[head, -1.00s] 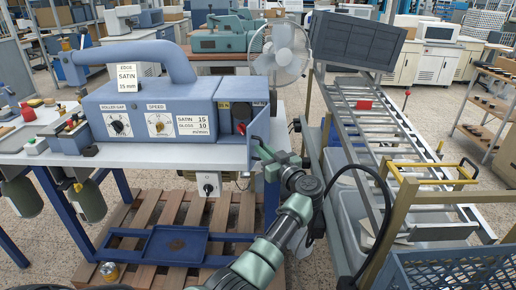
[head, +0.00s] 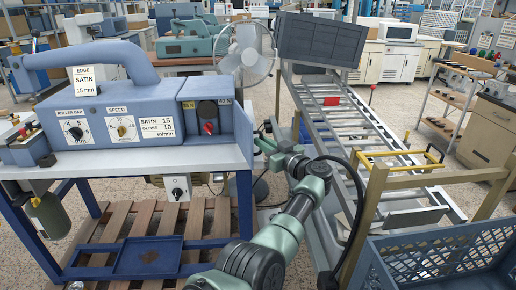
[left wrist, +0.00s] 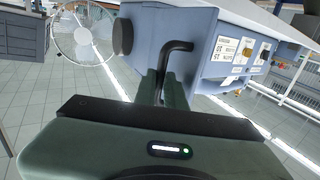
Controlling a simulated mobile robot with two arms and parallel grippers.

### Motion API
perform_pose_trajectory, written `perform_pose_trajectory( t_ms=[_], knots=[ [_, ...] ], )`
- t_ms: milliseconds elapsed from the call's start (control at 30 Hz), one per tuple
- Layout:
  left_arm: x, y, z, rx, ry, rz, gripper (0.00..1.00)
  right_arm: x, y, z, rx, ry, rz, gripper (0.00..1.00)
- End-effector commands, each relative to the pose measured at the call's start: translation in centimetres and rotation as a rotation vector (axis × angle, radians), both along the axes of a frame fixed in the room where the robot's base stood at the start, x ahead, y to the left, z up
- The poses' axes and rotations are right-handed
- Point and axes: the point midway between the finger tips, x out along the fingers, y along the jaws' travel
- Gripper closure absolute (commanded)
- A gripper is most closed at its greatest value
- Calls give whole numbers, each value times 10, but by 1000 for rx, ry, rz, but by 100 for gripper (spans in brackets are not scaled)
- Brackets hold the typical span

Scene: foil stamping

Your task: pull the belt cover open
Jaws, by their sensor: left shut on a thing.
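The blue-grey laminating machine (head: 130,105) stands on a white-topped bench. At its right end, the belt cover (head: 243,132) stands swung out like a door, beside an open bay with a black round part and a red knob (head: 208,127). My left gripper (head: 262,143) is at the outer side of the cover. In the left wrist view, my left gripper (left wrist: 164,82) is shut on a black bent handle (left wrist: 178,47) in front of a blue-grey face. The fingers hide the lower part of the handle. My right gripper is not in view.
A white fan (head: 246,52) stands behind the machine. A roller conveyor (head: 345,120) with a dark crate (head: 320,40) runs along the right. A blue crate (head: 440,262) is at the front right. A wooden pallet with a blue tray (head: 148,258) lies under the bench.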

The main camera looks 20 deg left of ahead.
Motion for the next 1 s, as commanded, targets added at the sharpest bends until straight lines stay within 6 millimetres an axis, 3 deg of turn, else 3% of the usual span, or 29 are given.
perform_pose_trajectory(
  t_ms=[333, 400, 433, 833, 1000],
  knots=[
    [1, 2, 2, 2, -2, 2, 100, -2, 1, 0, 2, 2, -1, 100],
    [1, 2, 2, 2, -2, 3, 73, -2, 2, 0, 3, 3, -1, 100],
    [0, 2, 2, 1, -2, 2, 68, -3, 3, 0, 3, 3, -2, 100],
    [0, 1, 2, 0, -1, 1, 68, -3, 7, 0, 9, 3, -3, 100],
    [1, 0, 19, -2, -5, 1, 68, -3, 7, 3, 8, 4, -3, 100]
  ],
)
